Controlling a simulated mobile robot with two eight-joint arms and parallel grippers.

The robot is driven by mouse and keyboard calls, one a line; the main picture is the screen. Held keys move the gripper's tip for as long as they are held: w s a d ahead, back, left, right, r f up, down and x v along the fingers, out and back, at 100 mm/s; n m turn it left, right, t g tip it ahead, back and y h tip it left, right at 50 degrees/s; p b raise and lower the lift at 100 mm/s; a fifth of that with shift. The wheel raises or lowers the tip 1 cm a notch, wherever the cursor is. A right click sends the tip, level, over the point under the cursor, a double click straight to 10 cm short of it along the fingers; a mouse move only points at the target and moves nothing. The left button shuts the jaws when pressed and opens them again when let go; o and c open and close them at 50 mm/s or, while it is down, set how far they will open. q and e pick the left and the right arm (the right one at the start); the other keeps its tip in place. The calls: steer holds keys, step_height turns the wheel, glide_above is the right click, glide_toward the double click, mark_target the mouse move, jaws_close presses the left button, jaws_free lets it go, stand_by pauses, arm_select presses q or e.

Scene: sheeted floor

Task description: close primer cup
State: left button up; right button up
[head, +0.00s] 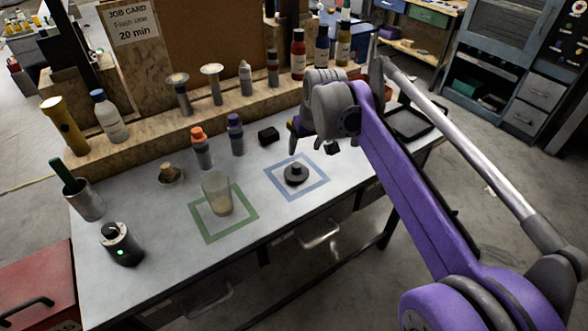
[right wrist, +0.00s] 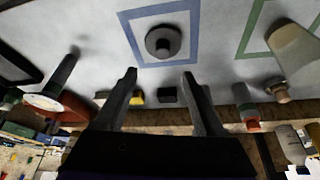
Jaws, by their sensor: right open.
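The primer cup (head: 217,194), a translucent beige cup, stands upright inside the green square outline on the bench. Its top looks open. A dark round lid with a knob (head: 296,174) lies inside the blue square to the right of the cup. In the right wrist view the lid (right wrist: 163,42) is beyond the fingertips, and the cup (right wrist: 296,55) is at the right edge. My right gripper (right wrist: 158,76) is open and empty, above the bench behind the lid; its own arm partly hides it in the head view. My left gripper is not in view.
Orange-capped (head: 201,147) and purple-capped (head: 236,134) bottles stand behind the cup, with a small black block (head: 268,135) beside them.

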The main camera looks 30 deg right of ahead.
steer(key=shift+a, duration=0.1)
glide_above(297, 164)
steer(key=s, duration=0.3)
steer(key=shift+w+a+f+b, duration=0.1)
steer(key=shift+f+b, duration=0.1)
steer(key=shift+f, duration=1.1)
steer(key=shift+a+f+b, duration=0.1)
steer(key=shift+f+b, duration=0.05)
steer(key=shift+f, duration=1.1)
steer(key=b+x, duration=0.1)
steer(key=x, duration=0.4)
steer(key=shift+w+f, duration=0.1)
steer(key=shift+w, duration=0.1)
jaws_close()
